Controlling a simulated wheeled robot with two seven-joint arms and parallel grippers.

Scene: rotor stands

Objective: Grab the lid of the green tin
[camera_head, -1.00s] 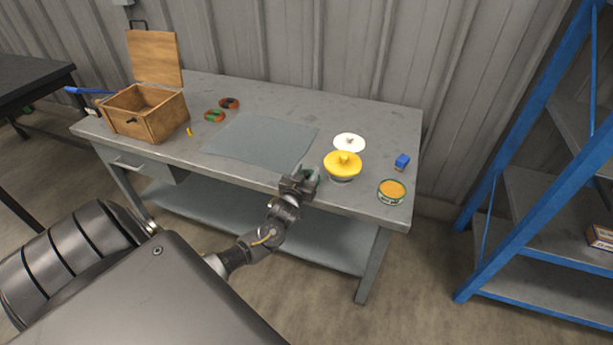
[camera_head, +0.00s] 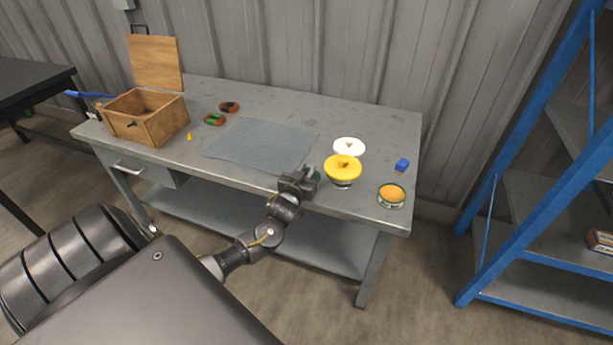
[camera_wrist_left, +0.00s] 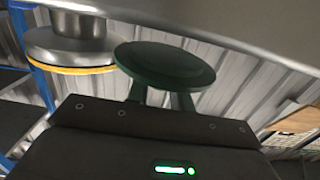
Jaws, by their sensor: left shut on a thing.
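The green lid (camera_wrist_left: 165,64) is a dark green disc, held between the fingers of my left gripper (camera_wrist_left: 163,100) in the left wrist view. In the head view my left gripper (camera_head: 309,178) is at the front edge of the workbench, shut on the lid, which shows as a small dark green patch (camera_head: 315,174). The open green tin (camera_head: 391,195), with an orange top inside its rim, stands at the right front of the bench, apart from the gripper. My right gripper is not in view.
A yellow-topped object (camera_head: 342,168) stands between the gripper and the tin, with a white disc (camera_head: 349,147) behind it. A grey mat (camera_head: 262,143) and an open wooden box (camera_head: 146,120) are further left.

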